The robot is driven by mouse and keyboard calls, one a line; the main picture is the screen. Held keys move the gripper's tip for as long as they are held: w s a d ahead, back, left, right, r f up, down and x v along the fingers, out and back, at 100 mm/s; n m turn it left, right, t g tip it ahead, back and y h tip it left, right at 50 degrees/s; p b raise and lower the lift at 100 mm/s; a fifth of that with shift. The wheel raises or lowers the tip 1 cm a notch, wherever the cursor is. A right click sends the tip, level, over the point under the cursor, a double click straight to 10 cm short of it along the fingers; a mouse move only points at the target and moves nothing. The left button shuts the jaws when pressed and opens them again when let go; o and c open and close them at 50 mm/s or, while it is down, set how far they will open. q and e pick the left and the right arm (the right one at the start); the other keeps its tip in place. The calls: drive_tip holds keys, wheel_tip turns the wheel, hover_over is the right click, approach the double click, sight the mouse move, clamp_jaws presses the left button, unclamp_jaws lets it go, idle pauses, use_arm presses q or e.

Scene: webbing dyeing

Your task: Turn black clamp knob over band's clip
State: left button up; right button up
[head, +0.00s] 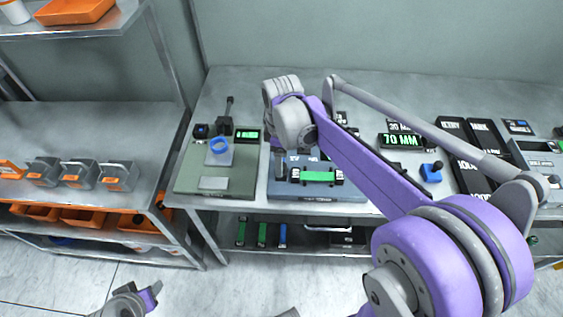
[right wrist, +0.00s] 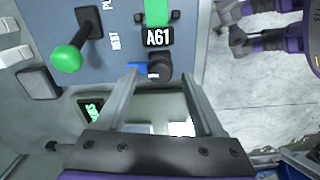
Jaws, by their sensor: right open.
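In the right wrist view a black knob (right wrist: 159,66) with a blue pointer (right wrist: 137,67) sits beside the band's black clip (right wrist: 158,37), labelled A61. The green band (right wrist: 157,10) runs from the clip to the top edge. In the head view the green band (head: 318,176) lies across the blue-grey board (head: 315,193) with a black clip at each end; the knob is not clear there. My right gripper (right wrist: 160,76) is open, with its fingertips on either side of the knob and gaps showing. My left gripper (head: 143,300) is low and away from the table; its jaws are unclear.
A green ball-topped lever (right wrist: 66,58) stands near the knob in the wrist view. A 70 MM display (head: 401,140) and black boxes (head: 470,175) stand to the right.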

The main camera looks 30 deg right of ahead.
drive_tip(key=shift+f, duration=0.7)
clamp_jaws()
